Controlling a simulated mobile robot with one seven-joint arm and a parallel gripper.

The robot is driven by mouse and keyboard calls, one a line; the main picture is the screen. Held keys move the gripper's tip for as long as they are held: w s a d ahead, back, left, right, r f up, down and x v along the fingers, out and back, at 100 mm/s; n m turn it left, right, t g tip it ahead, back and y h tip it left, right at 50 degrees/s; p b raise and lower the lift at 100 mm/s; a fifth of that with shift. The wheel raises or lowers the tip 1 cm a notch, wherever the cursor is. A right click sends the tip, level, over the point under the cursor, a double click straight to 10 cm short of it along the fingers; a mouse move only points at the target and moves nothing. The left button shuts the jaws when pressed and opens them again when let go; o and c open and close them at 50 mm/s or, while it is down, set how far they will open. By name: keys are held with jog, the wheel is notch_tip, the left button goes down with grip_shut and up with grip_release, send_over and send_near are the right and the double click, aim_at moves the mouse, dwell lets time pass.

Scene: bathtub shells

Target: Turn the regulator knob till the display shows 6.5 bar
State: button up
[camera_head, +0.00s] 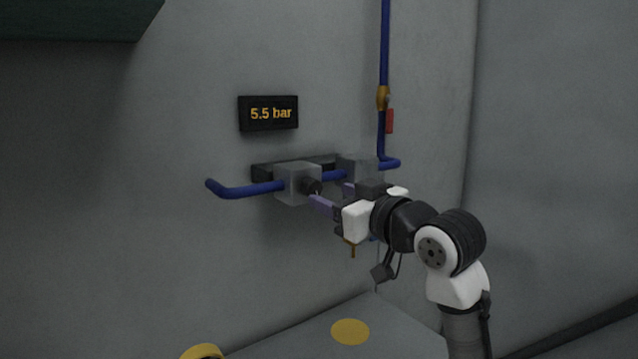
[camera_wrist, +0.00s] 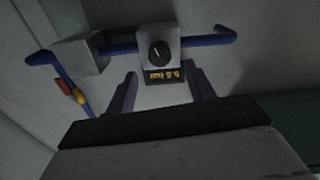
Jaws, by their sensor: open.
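The display (camera_head: 269,113) is a dark box on the wall reading 5.5 bar in orange. The regulator knob (camera_head: 312,187) is a small black cylinder on the right face of a grey block (camera_head: 290,182). In the wrist view the knob (camera_wrist: 159,50) is round and dark with a pale pointer mark. My gripper (camera_head: 330,195) is open, its purplish fingers close to the knob. In the wrist view the fingers (camera_wrist: 163,88) are spread wide, with nothing between them and the knob beyond their tips.
A blue pipe (camera_head: 245,188) runs through the block to a second grey box (camera_head: 357,165) behind my gripper. A vertical blue pipe (camera_head: 385,45) carries a brass valve (camera_head: 383,98) with a red handle (camera_head: 390,121). A yellow disc (camera_head: 350,332) lies below. The wall left of the block is clear.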

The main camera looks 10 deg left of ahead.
aim_at(316, 188)
jog(key=shift+p+x, duration=0.55)
jog(key=shift+x, duration=2.15)
jog(key=c, duration=1)
jog(key=m+p, duration=0.1)
jog(key=m, duration=0.1)
jog(key=shift+r+m+p, duration=0.1)
jog(key=shift+m+p, duration=0.2)
jog(key=shift+m, duration=0.1)
jog(key=shift+m+p, duration=0.8)
jog(key=shift+m, duration=0.6)
